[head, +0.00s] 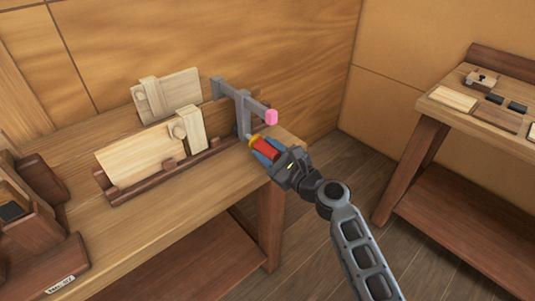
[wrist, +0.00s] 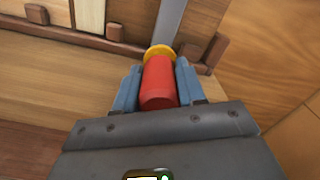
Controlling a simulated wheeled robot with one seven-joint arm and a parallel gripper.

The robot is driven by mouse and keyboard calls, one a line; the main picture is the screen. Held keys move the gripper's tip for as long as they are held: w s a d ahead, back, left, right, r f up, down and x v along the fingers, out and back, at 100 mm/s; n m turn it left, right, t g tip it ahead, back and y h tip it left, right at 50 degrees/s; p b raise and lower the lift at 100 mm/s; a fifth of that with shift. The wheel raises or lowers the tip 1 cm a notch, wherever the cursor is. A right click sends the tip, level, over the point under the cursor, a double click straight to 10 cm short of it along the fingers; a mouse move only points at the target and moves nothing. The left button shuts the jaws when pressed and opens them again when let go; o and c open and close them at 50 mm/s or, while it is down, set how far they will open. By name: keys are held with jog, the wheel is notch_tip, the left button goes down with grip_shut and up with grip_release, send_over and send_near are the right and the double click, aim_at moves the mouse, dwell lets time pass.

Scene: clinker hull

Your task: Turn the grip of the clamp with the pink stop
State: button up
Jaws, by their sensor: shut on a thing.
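The clamp (head: 243,107) is a grey metal bar with an arm, standing at the right end of the bench. The clamp's red grip (head: 263,149) has a yellow collar and points toward me. My gripper (head: 267,151) is shut on the red grip. In the wrist view the two blue-grey fingers lie on either side of the red grip (wrist: 159,83), with the yellow collar and the grey bar beyond it. The pink stop is out of the wrist view.
Pale planks (head: 140,155) stand in a dark wooden rack (head: 115,195) left of the clamp. Dark wooden blocks (head: 40,180) are at the far left of the bench (head: 150,235). A second table (head: 440,105) with small pieces stands at the right, with open floor between.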

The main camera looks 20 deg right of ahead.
jog(key=n+b, duration=0.1)
jog(key=n, duration=0.1)
jog(key=n+b, duration=0.2)
jog(key=n, duration=0.1)
jog(key=n+b, duration=0.2)
jog(key=shift+f, duration=0.3)
jog(key=n+b, duration=0.5)
jog(key=n, duration=0.1)
jog(key=shift+n, duration=0.4)
jog(key=n+b, duration=0.6)
jog(key=n, duration=0.1)
jog(key=n+b, duration=0.3)
jog(key=n, duration=0.1)
jog(key=shift+r+n+b, duration=0.1)
jog(key=shift+n+b, duration=0.65)
jog(key=shift+n, duration=0.15)
jog(key=shift+r, duration=0.15)
